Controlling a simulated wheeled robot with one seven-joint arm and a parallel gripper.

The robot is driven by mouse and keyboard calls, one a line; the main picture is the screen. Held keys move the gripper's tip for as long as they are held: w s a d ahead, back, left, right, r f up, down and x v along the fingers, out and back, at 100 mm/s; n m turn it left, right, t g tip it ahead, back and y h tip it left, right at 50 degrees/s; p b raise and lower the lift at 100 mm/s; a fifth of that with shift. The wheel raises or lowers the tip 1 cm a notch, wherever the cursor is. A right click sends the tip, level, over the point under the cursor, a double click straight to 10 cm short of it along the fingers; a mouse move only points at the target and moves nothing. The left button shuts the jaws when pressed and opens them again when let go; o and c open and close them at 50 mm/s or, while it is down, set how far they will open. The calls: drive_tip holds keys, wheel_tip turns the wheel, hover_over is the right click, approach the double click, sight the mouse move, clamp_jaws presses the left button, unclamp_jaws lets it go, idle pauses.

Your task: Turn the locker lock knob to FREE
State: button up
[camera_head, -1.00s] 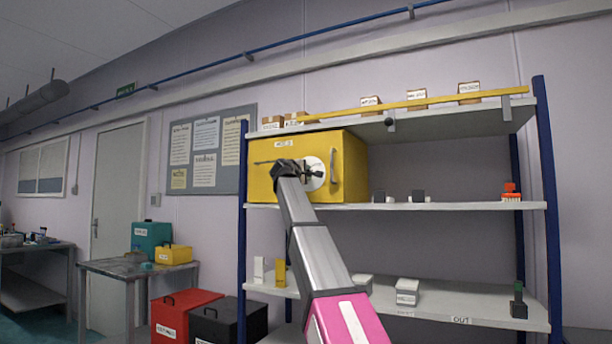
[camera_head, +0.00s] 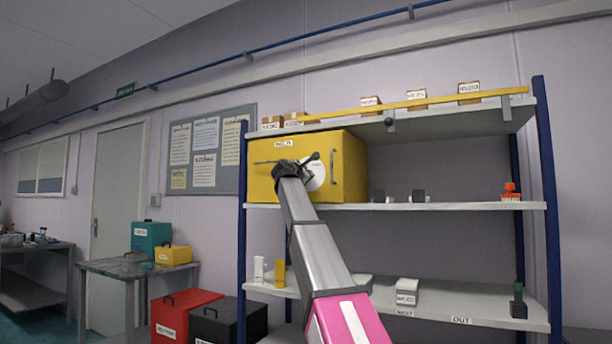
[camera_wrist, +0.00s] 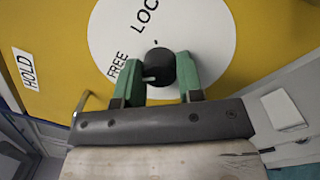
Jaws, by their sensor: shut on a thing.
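The yellow locker (camera_head: 350,165) stands on the upper shelf, with a white dial disc (camera_head: 317,178) on its front. In the wrist view the disc (camera_wrist: 205,40) carries the words FREE and LOC, the latter cut off by the picture edge. The black knob (camera_wrist: 160,70) sits on the disc between the green fingers of my gripper (camera_wrist: 160,62), which is shut on it. A small pale mark on the knob is on its left side, roughly toward FREE; its exact alignment is unclear. In the head view my gripper (camera_head: 302,166) hides the knob.
A handle (camera_head: 333,168) stands on the locker front right of the disc. A HOLD label (camera_wrist: 25,68) is on the yellow face in the wrist view. Red (camera_head: 187,315) and black (camera_head: 230,320) boxes stand below left.

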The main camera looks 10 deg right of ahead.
idle(0.5)
drive_tip(key=o, duration=0.9)
drive_tip(key=v, duration=1)
drive_tip(key=shift+s+a+f, duration=0.1)
drive_tip(key=shift+s+a, duration=0.15)
drive_tip(key=shift+s, duration=0.05)
